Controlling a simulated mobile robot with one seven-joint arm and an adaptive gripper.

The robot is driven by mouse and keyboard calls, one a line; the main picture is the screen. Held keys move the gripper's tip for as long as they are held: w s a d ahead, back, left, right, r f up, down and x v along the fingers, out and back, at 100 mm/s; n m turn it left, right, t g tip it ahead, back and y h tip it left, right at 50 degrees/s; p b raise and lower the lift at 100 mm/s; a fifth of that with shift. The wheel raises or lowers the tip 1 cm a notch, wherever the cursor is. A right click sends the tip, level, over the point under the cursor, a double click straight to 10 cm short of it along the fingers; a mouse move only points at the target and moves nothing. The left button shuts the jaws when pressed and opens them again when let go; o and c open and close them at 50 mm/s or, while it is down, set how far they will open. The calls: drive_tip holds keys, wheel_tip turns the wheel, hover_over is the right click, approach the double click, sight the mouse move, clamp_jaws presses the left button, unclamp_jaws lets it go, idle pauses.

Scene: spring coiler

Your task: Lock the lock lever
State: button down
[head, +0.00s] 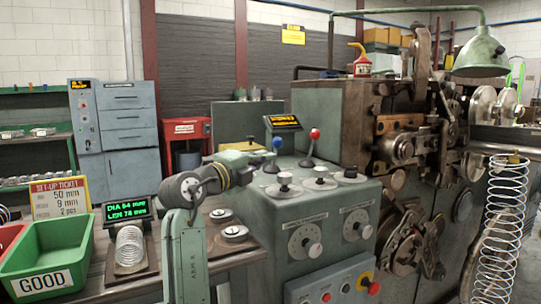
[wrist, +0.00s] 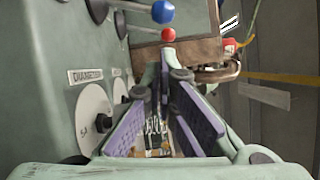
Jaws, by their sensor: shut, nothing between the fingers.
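Two levers stand on the green machine's control top: one with a blue knob (head: 277,143) and one with a red knob (head: 314,134). I cannot tell which is the lock lever; no label on either is readable. In the wrist view, the blue knob (wrist: 162,12) is at the top and the red knob (wrist: 168,34) is just below it, beyond my fingertips. My gripper (wrist: 165,78) is shut and empty, with purple pads along its fingers. In the head view my arm reaches toward the left side of the control top, and the fingertips are hard to make out.
Several round knobs (head: 319,183) and dials (head: 308,240) sit on the green console (head: 260,205). A small display (head: 283,122) stands behind the levers. The coiler (head: 410,135) is at right, with a hanging spring (head: 502,220). A green bin (head: 45,262) is at left.

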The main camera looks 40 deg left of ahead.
sight(276, 151)
drive_tip(key=w, duration=0.2)
drive_tip(key=w+p, duration=0.1)
drive_tip(key=w, duration=0.1)
drive_tip(key=w+p, duration=0.1)
drive_tip(key=w, duration=0.2)
drive_tip(key=shift+w+a+r, duration=0.1)
drive_tip(key=shift+r, duration=0.25)
drive_tip(key=shift+w+f, duration=0.1)
drive_tip(key=shift+w, duration=0.55)
drive_tip(key=shift+a+p, duration=0.15)
drive_tip(key=shift+p, duration=0.15)
drive_tip(key=shift+a+r+n+p, duration=0.15)
drive_tip(key=shift+r+n+p, duration=0.2)
drive_tip(key=shift+n, duration=0.05)
